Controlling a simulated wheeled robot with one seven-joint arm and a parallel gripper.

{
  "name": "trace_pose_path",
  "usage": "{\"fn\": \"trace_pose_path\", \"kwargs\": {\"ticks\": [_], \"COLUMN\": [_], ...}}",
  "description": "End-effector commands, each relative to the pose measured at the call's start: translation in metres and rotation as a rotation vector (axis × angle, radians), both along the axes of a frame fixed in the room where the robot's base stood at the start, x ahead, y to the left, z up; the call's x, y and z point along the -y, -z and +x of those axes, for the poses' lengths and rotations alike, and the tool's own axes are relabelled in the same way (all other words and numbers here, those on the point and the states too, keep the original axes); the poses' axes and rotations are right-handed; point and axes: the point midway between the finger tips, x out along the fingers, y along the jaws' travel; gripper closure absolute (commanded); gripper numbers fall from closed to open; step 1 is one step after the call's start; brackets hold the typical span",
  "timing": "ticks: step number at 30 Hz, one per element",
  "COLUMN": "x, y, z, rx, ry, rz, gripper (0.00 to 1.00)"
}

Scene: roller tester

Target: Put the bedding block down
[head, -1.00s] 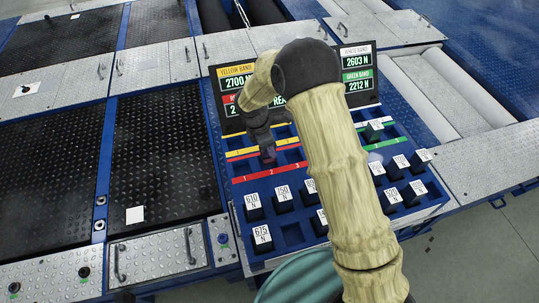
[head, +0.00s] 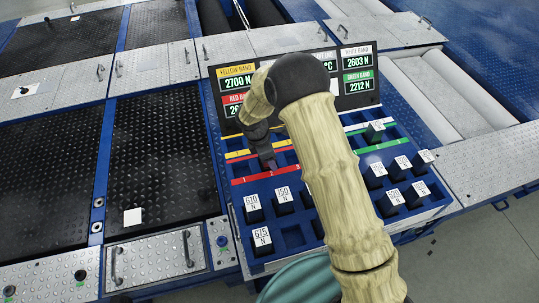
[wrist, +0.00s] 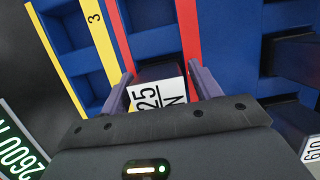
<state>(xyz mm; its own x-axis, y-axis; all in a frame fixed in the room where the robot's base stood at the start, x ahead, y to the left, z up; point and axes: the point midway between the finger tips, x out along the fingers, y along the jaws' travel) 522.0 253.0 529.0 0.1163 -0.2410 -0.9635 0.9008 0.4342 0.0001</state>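The bedding block (wrist: 157,95) is a dark block with a white label, partly readable as "25 N". It stands between the two fingers of my gripper (wrist: 160,88) in the wrist view, with both fingers close against its sides. The block is over or in a pocket between the red stripes (wrist: 188,30). I cannot tell whether it rests on the pocket floor. In the head view my arm hides part of the tray (head: 225,150).
Several labelled blocks stand in the near pockets, among them 610 (head: 253,208), 150 (head: 283,200) and 675 (head: 262,241). More stand at right (head: 402,175). A display panel (head: 355,75) rises behind the tray. Empty pockets (wrist: 75,30) show in the yellow row.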

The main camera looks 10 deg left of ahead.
Motion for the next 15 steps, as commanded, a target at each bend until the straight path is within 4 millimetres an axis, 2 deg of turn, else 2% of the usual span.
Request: {"fn": "trace_pose_path", "kwargs": {"ticks": [10, 15], "x": [0.0, -0.004], "y": [-0.002, -0.019], "z": [0.0, -0.001], "rx": [0.001, 0.001], "ry": [0.0, -0.001], "rz": [0.0, 0.002], "gripper": [0.35, 0.35]}}
